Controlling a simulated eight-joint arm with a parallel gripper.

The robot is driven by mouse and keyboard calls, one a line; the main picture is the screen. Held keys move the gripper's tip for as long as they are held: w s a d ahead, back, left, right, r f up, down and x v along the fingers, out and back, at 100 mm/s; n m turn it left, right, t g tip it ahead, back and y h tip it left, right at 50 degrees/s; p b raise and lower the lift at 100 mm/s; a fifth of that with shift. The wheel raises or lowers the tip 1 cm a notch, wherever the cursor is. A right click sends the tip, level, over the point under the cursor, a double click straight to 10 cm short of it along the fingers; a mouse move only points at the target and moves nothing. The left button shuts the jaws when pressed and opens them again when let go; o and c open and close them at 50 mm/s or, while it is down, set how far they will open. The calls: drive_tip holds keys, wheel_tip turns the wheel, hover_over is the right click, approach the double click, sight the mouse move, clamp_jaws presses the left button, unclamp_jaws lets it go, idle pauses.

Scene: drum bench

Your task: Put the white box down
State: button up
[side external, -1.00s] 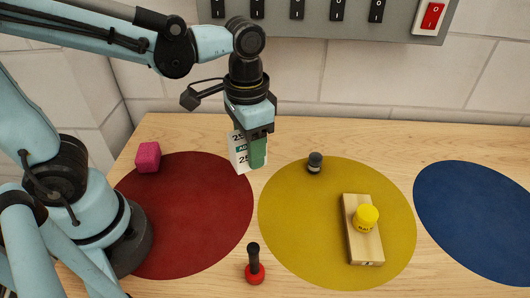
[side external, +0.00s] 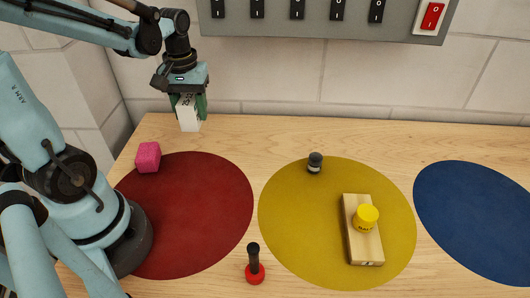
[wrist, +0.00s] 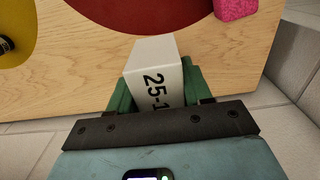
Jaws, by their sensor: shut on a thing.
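The white box (side external: 189,122) has dark printing on its face and is held upright in my gripper (side external: 188,108), at the back left of the bench in the side view. My gripper's green fingers are shut on it from both sides. In the wrist view the white box (wrist: 155,72) shows "25-1" between the fingers (wrist: 155,93), with bare wood and the red disc beyond it. The box's lower end appears close to the back of the bench top; I cannot tell whether it touches.
A pink cube (side external: 148,157) sits at the edge of the red disc (side external: 195,215). The yellow disc (side external: 290,225) holds a small dark jar (side external: 315,162) and a wooden block (side external: 362,245) with a yellow-capped item (side external: 366,217). A red-based plunger (side external: 254,270) stands in front. The blue disc (side external: 480,220) is empty.

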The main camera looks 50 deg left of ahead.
drive_tip(key=a+f, duration=0.1)
drive_tip(key=a, duration=0.1)
drive_tip(key=a+f, duration=0.1)
drive_tip(key=a, duration=0.1)
drive_tip(key=a+f, duration=0.2)
drive_tip(key=shift+s+a+f, duration=0.1)
drive_tip(key=shift+s+a, duration=0.1)
drive_tip(key=shift+a, duration=0.15)
drive_tip(key=shift+f, duration=1.9)
drive_tip(key=shift+f, duration=0.2)
drive_tip(key=o, duration=1.1)
drive_tip(key=shift+r, duration=0.15)
wheel_tip(320, 180, up, 12)
drive_tip(key=w+d+m+t, duration=0.1)
drive_tip(key=d+m+t, duration=0.6)
drive_tip(key=d, duration=1.2)
drive_tip(key=shift+w+r+m, duration=0.25)
drive_tip(key=shift+w+m, duration=0.15)
drive_tip(key=shift+m, duration=0.6)
